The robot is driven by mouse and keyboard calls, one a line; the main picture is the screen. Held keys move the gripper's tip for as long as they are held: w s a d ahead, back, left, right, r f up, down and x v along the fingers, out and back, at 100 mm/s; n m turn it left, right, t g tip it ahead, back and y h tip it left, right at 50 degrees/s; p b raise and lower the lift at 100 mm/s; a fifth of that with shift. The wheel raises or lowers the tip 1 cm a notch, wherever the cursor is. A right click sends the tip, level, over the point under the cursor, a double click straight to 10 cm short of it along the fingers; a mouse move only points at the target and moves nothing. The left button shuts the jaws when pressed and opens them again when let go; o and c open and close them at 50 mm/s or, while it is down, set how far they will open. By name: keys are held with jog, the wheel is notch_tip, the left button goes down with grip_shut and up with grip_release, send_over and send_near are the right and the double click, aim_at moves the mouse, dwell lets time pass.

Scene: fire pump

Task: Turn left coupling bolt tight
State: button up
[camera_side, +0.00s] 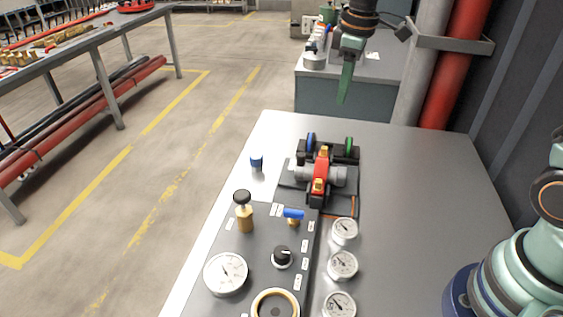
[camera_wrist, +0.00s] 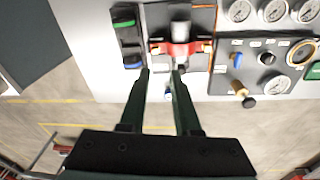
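A red coupling (camera_side: 321,171) with a silver cylindrical body sits on a dark plate on the grey bench. Two brass bolts stand on its ends: one at the far end (camera_side: 324,151), beside the wheels, and one at the near end (camera_side: 318,186). In the wrist view the coupling (camera_wrist: 180,49) has one brass bolt on the left (camera_wrist: 155,47) and one on the right (camera_wrist: 207,46). My gripper (camera_side: 345,92) hangs above and behind the bench, apart from the coupling. In the wrist view its green fingers (camera_wrist: 160,72) are spread with nothing held.
A black block with a blue wheel (camera_side: 311,141) and a green wheel (camera_side: 348,146) stands behind the coupling. A small blue cylinder (camera_side: 256,163) stands left of it. A control panel with a brass valve (camera_side: 243,212) and gauges (camera_side: 343,265) lies in front.

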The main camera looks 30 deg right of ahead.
jog(key=n+g, duration=0.1)
jog(key=n, duration=0.1)
send_near(324, 147)
notch_tip(324, 147, down, 9)
jog(key=shift+r, duration=0.1)
dwell(0.3)
grip_shut()
